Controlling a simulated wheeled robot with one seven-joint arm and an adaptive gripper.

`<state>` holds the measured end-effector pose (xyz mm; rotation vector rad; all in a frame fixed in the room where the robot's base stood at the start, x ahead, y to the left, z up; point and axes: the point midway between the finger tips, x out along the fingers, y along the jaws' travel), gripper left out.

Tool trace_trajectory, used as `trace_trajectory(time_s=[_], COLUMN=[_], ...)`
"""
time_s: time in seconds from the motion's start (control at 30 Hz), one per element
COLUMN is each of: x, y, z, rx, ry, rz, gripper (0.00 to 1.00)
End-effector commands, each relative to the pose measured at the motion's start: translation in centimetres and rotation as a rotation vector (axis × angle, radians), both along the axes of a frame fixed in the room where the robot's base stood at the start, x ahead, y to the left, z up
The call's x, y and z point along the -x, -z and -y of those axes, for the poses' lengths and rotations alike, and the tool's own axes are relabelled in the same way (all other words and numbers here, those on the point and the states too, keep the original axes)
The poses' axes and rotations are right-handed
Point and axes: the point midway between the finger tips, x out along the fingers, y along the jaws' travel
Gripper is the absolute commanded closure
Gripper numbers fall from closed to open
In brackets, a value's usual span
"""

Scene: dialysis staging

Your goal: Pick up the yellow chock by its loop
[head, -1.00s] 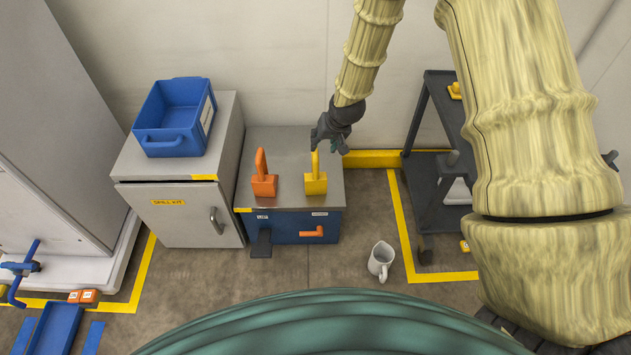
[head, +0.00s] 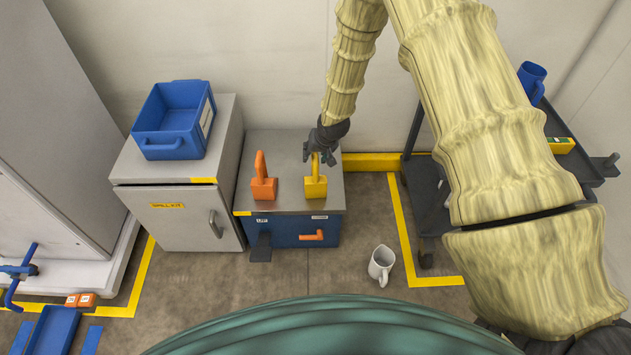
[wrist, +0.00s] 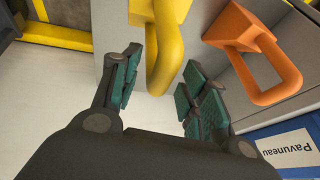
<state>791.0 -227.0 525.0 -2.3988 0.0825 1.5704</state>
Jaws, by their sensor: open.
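The yellow chock (head: 315,187) stands on the grey top of a low cabinet, its loop pointing up. My gripper (head: 319,157) is just above and behind it in the head view, covering part of the loop's top. In the wrist view the yellow loop (wrist: 165,55) reaches down between the two green-padded fingers of my open gripper (wrist: 155,95). A gap shows between the loop and the left finger; the loop's end is close to the right finger. I cannot tell whether they touch.
An orange chock (head: 263,186) with a loop stands left of the yellow one; it also shows in the wrist view (wrist: 255,50). A blue bin (head: 172,122) sits on the spill kit cabinet (head: 168,216). A dark cart (head: 425,205) is at right.

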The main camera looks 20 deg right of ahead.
Motion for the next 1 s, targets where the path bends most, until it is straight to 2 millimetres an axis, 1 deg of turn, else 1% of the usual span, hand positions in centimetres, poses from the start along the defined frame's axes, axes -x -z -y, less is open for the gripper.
trace_trajectory(time_s=[0.1, 0.33, 0.37, 0.5, 0.6, 1.0], x=[-0.24, -0.29, -0.28, -0.27, -0.28, -0.34], y=[0.57, 0.62, 0.61, 0.61, 0.61, 0.49], z=[-0.09, -0.09, -0.09, -0.07, -0.06, -0.07], rx=[0.000, 0.000, 0.000, 0.000, 0.000, -0.001], ry=[0.000, 0.001, 0.001, 0.001, 0.001, 0.001], rz=[0.000, 0.000, 0.000, 0.000, 0.000, 0.002], gripper=[0.56, 0.56, 0.59, 0.85, 1.00, 1.00])
